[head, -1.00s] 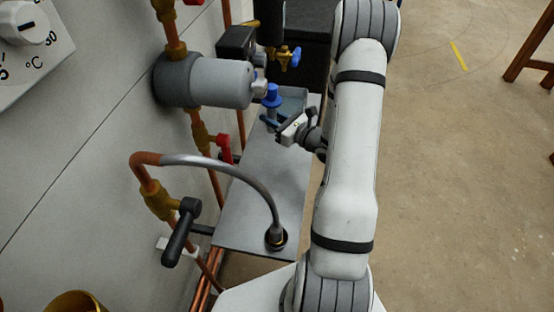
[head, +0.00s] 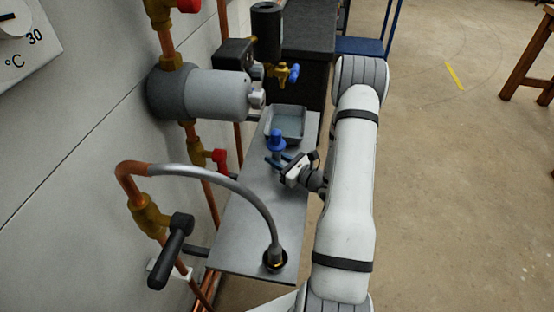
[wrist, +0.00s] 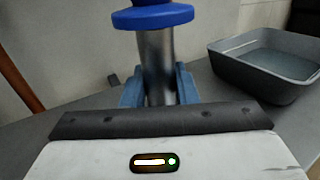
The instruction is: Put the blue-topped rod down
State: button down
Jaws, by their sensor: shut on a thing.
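The blue-topped rod (head: 276,139) shows in the head view above the grey shelf, its blue cap uppermost. In the wrist view the rod (wrist: 155,60) is a grey metal shaft under a wide blue collar, standing about upright. My gripper (head: 277,160) is shut on the shaft below the collar. Its blue fingers (wrist: 158,88) lie on either side of the shaft in the wrist view. The rod's lower end is hidden behind my gripper, so I cannot tell whether it touches the shelf.
A grey open tray (head: 286,139) sits at the shelf's far end, just beyond the rod; it also shows in the wrist view (wrist: 262,78). The grey shelf (head: 250,222) is bare nearer me. A curved hose (head: 225,171) meets its near end. A red-handled valve (head: 220,158) and grey cylinder (head: 215,92) are left.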

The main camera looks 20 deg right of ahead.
jog(key=c, duration=1.6)
grip_release()
jog(key=shift+f, duration=0.1)
jog(key=o, duration=0.5)
jog(key=shift+c, duration=0.2)
